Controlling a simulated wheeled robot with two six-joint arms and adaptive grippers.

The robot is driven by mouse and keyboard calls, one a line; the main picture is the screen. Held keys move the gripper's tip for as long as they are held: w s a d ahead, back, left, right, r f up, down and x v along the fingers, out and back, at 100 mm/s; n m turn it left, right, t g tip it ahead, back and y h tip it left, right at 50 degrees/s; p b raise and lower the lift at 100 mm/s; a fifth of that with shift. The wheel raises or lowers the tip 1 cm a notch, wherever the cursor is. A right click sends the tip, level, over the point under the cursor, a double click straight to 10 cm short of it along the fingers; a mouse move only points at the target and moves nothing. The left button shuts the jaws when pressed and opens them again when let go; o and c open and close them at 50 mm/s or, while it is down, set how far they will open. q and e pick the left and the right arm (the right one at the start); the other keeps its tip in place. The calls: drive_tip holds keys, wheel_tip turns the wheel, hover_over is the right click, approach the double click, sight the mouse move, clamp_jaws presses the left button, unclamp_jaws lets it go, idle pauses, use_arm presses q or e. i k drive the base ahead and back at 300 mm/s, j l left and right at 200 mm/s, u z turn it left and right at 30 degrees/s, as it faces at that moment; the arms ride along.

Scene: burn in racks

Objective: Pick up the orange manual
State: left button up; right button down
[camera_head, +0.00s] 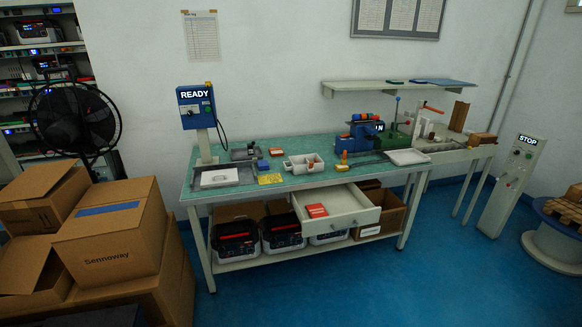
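A flat red-orange item (316,210) with a pale mark lies in the open white drawer (363,217) under the green-topped workbench (222,150); it looks like a booklet or a thin box, and I cannot tell which. A yellow sheet or card (270,179) lies near the bench's front edge. No label reads clearly enough to confirm which one is the manual. Neither of my grippers is in view.
Stacked cardboard boxes (112,240) and a black fan (75,118) stand at the left. A blue READY post (195,108) rises from the bench. Dark units with red tops sit on the lower shelf. A grey STOP pedestal (508,185) stands right. The blue floor in front is clear.

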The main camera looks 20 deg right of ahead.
sight(276, 152)
drive_tip(key=i+l+u, duration=0.1)
drive_tip(key=i, duration=0.45)
drive_tip(key=i+l, duration=0.1)
drive_tip(key=i, duration=0.45)
drive_tip(key=j+u, duration=0.05)
